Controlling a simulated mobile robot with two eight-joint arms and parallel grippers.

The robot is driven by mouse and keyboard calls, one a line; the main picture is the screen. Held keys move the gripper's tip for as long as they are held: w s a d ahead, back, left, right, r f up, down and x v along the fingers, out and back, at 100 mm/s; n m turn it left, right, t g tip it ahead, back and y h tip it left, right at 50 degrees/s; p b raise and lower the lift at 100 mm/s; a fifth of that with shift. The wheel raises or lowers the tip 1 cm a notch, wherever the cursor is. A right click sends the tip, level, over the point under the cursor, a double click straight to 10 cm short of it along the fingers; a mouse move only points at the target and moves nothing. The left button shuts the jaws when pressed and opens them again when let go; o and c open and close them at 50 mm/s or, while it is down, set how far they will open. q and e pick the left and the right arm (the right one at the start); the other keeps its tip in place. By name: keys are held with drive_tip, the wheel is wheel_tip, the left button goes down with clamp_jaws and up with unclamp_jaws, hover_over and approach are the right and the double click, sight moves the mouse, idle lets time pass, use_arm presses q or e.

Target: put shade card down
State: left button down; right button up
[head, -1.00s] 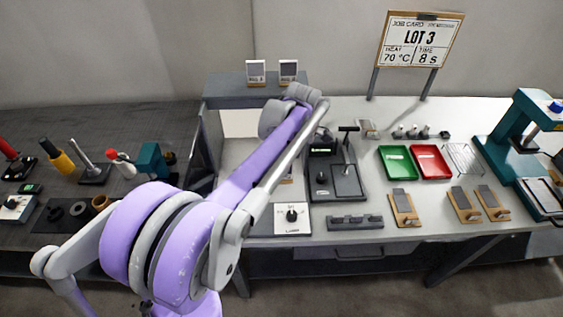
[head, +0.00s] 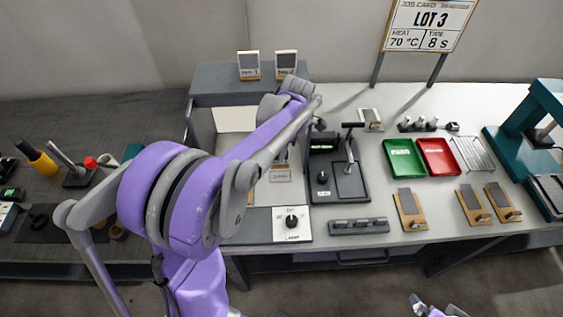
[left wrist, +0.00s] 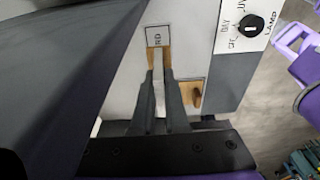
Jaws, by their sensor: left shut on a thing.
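My left gripper (left wrist: 158,85) is shut on a small wood-backed piece, which I take to be the shade card (left wrist: 167,60). A pale strip of it shows between the fingers. In the head view my left arm reaches into the grey light booth (head: 222,82) and hides the gripper and card. I cannot tell whether the card touches the booth floor.
A wooden piece (left wrist: 194,95) lies right of the fingers. The lamp dial panel (head: 291,224) is at the booth's front right. Two small cards stand on the booth roof. Right of it are a dark device (head: 350,182), a green tray (head: 404,157) and a red tray (head: 438,156).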

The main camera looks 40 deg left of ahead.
use_arm(q)
wheel_tip(320, 180, down, 4)
drive_tip(key=shift+f, duration=0.1)
idle(0.4)
drive_tip(key=shift+f+b, duration=0.4)
drive_tip(key=shift+f, duration=0.1)
drive_tip(key=shift+f, duration=0.1)
drive_tip(key=c, duration=0.9)
unclamp_jaws()
drive_tip(key=shift+w, duration=0.1)
